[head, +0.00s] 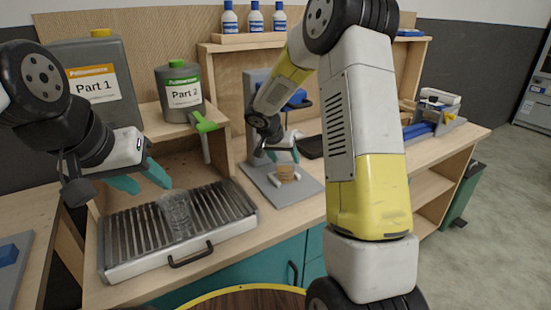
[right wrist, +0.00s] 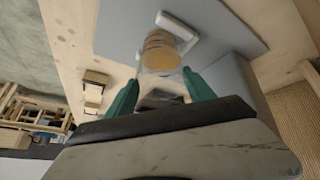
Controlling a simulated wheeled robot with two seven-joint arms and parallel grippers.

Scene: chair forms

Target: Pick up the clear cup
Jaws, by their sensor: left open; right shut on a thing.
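A clear, empty-looking cup (head: 176,215) is on the slatted metal grate (head: 236,200), near its middle. My left gripper (head: 144,181), with teal fingers, is open above the grate, up and to the left of this cup and apart from it. My right gripper (head: 284,157) is shut on a second cup (head: 287,173), see-through with tan contents, at the grey plate of a stand. This tan-filled cup (right wrist: 161,50) shows between the teal fingers of the right gripper (right wrist: 161,78) in the right wrist view. Whether it touches the plate I cannot tell.
A grey "Part 1" jug (head: 97,88) and a "Part 2" jug (head: 182,90) with a green tap (head: 205,125) stand behind the grate. The grey stand plate (head: 300,192) is right of the grate. Blue-and-white bottles (head: 254,18) stand on the upper shelf.

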